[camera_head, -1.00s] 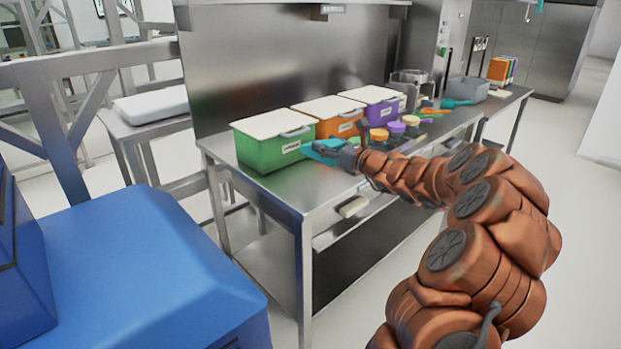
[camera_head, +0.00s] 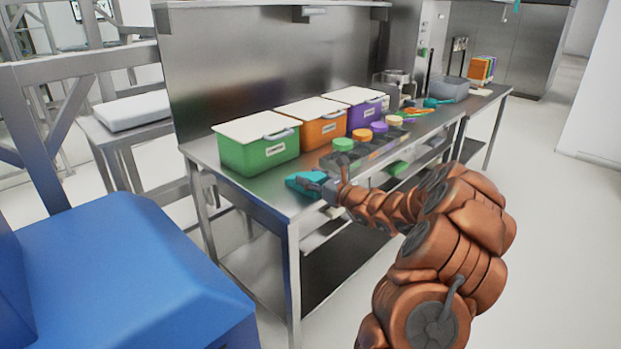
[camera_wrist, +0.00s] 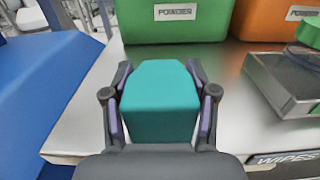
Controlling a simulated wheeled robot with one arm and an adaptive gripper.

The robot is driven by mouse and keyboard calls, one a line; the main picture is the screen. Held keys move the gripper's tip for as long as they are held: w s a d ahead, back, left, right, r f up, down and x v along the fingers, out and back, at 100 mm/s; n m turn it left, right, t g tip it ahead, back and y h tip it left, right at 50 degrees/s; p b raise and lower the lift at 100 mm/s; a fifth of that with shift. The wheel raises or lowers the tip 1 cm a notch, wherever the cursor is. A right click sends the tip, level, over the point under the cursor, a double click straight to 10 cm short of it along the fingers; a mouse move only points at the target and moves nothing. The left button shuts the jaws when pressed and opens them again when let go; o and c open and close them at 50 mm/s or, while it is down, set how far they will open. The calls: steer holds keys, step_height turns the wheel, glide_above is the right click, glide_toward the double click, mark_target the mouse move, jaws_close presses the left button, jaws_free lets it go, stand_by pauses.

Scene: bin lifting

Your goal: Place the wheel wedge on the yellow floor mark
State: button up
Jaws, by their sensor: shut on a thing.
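The wheel wedge is a teal block (camera_wrist: 160,97) with a sloped top. In the wrist view my gripper (camera_wrist: 160,90) has a finger on each side of it and is shut on it. In the head view the teal wedge (camera_head: 304,181) is at the end of my gripper (camera_head: 318,182), near the front left corner of the steel table (camera_head: 275,192). I cannot tell whether the wedge touches the tabletop or is just above it. The yellow floor mark is not seen in either view.
Green (camera_head: 256,149), orange (camera_head: 311,125) and purple (camera_head: 362,112) lidded bins stand in a row behind the wedge. A tray with round-lidded jars (camera_head: 343,145) is to the right. A large blue object (camera_head: 120,265) fills the lower left. Pale floor shows at right.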

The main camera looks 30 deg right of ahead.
steer(key=o, duration=1.5)
steer(key=shift+r, duration=0.1)
